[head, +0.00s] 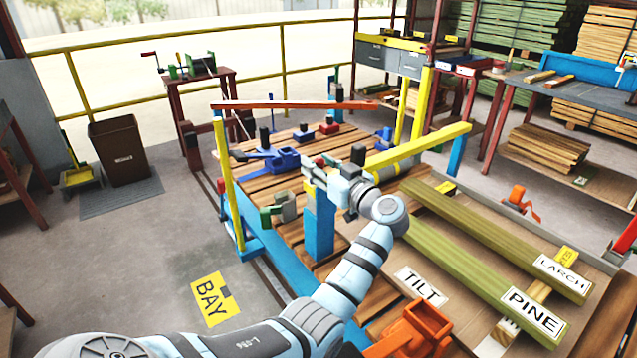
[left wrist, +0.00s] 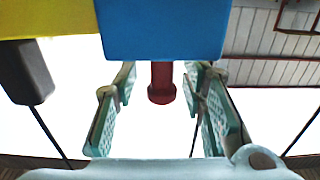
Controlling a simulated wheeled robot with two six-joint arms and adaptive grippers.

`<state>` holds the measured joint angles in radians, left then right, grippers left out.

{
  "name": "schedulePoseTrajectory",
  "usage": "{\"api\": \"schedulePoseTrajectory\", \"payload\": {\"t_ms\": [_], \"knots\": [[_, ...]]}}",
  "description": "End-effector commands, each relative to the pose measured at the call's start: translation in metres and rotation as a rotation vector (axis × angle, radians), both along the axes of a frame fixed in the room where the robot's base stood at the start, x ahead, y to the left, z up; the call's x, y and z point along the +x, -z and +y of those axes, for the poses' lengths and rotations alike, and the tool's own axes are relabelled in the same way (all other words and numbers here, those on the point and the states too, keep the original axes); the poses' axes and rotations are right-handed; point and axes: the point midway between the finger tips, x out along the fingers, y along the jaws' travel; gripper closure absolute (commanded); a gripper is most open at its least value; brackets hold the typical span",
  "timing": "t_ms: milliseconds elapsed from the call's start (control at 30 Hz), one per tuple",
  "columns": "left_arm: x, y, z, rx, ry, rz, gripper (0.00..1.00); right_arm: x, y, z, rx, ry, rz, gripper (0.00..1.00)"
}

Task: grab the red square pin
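The red pin (left wrist: 161,83) shows in the left wrist view, sticking out of the face of a blue block (left wrist: 162,30). Its end looks rounded there; I cannot tell a square shape. My left gripper (left wrist: 160,108) is open, with one teal-padded finger on each side of the pin and clear gaps to both. In the head view my left gripper (head: 322,178) is above the wooden slatted table, at the top of a blue post (head: 319,232). I cannot make out the pin for certain in the head view. My right gripper is not in view.
A yellow bar (head: 418,148) runs just beyond my left wrist. Blue clamps (head: 275,158) lie on the slatted table behind the gripper. Green beams marked LARCH (head: 490,235) and PINE (head: 470,265) lie to the right. An orange bracket (head: 425,322) stands in front.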

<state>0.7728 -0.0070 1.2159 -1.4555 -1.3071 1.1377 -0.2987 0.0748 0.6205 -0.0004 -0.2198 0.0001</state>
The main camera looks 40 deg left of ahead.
Motion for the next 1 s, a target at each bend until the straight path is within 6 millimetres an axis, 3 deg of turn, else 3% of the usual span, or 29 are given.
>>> {"api": "schedulePoseTrajectory", "payload": {"t_ms": [33,200,233,733,867,1000], "knots": [[0.000,0.000,0.000,0.000,-0.001,0.000,0.71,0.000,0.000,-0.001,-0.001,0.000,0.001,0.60],[0.000,0.000,0.000,0.000,-0.001,0.001,0.98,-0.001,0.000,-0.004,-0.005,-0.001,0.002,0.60],[0.000,0.000,0.000,0.000,-0.001,0.001,1.00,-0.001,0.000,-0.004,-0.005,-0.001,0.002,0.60],[0.000,-0.004,-0.001,0.000,0.001,0.001,1.00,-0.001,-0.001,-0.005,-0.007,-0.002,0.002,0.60],[0.000,-0.021,-0.001,0.001,0.000,-0.001,1.00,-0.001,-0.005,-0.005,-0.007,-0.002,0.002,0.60],[0.000,-0.052,-0.001,0.000,0.000,-0.005,1.00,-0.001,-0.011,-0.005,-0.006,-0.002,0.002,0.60]]}}
